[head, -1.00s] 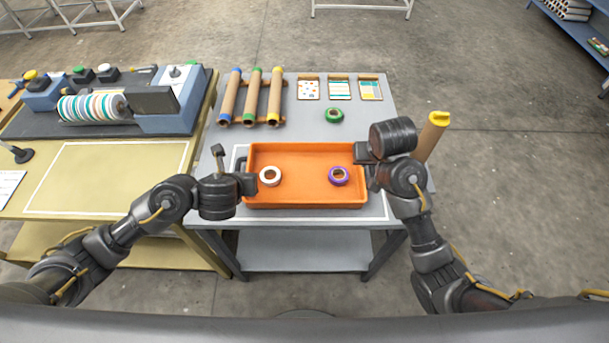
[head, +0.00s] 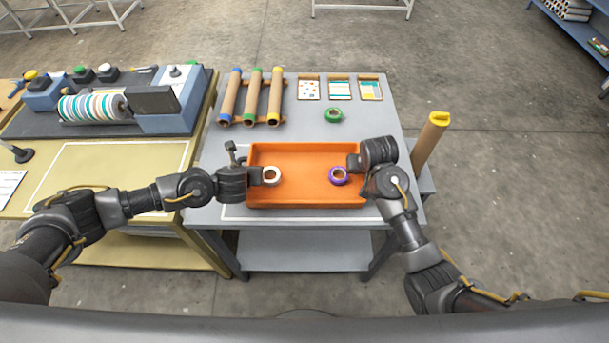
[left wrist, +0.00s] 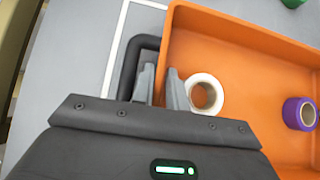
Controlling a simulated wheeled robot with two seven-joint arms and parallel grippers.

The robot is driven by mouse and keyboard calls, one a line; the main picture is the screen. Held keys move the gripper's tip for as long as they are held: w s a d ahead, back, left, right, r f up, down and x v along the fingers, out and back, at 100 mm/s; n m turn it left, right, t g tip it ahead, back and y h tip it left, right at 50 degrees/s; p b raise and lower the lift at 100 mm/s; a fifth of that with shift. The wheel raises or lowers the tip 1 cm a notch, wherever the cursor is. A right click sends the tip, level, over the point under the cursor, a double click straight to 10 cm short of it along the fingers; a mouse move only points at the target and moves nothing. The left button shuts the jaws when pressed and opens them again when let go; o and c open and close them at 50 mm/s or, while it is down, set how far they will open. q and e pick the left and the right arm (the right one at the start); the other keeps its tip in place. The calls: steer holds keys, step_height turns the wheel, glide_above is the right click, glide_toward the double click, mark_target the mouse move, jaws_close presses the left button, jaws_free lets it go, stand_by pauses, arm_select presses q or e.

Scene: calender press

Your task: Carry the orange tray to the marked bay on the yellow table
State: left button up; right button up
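The orange tray (head: 305,199) sits on the grey table (head: 210,205), inside a white outline. It holds a white tape roll (head: 272,175) and a purple tape roll (head: 339,176). My left gripper (head: 257,176) is at the tray's left wall. In the left wrist view its two fingers (left wrist: 161,85) are close together on either side of that wall, beside the black handle (left wrist: 132,60); whether they press on it is unclear. My right gripper (head: 353,164) is at the tray's right wall, its fingers not clear. The yellow table (head: 65,205) has a white-outlined bay (head: 115,165), partly behind my left arm.
A machine with a striped roller (head: 92,107) stands at the yellow table's back. Several cardboard tubes (head: 251,97), a green tape roll (head: 333,115) and small cards (head: 340,89) lie behind the tray. A yellow-capped tube (head: 430,140) stands at the right. The outlined bay looks empty.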

arm_select(q)
jaws_close()
arm_select(e)
jaws_close()
arm_select(q)
steer(key=shift+r, duration=0.1)
arm_select(e)
steer(key=shift+r, duration=0.1)
